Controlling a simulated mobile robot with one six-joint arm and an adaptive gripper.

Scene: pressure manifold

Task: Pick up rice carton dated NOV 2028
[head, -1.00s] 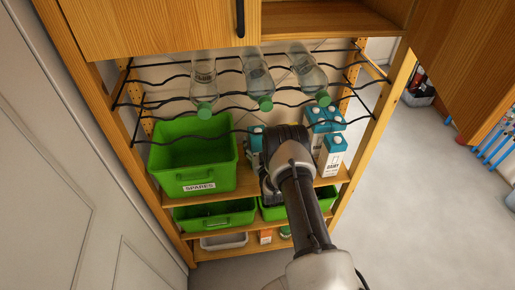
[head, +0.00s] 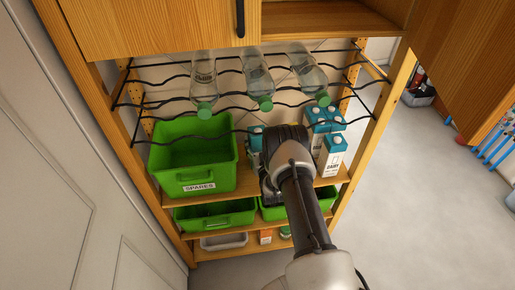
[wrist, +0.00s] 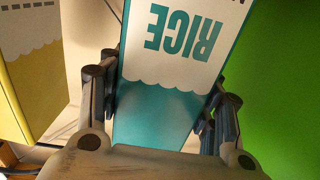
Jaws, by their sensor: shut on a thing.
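A rice carton (wrist: 172,65), white above a wavy teal band, fills the middle of the wrist view with its word RICE upside down. My gripper (wrist: 161,112) has one finger on each side of it and is shut on it. No date shows on the visible face, so I cannot tell which date it bears. In the head view my wrist (head: 286,150) is at the middle shelf and hides the fingers and the held carton.
A yellow-and-white carton (wrist: 28,60) is close on the left in the wrist view. A green SPARES bin (head: 192,174) is left of my wrist. Blue-topped cartons (head: 331,156) stand to its right. Bottles (head: 257,80) lie on a wire rack above; a green bin (head: 215,217) is below.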

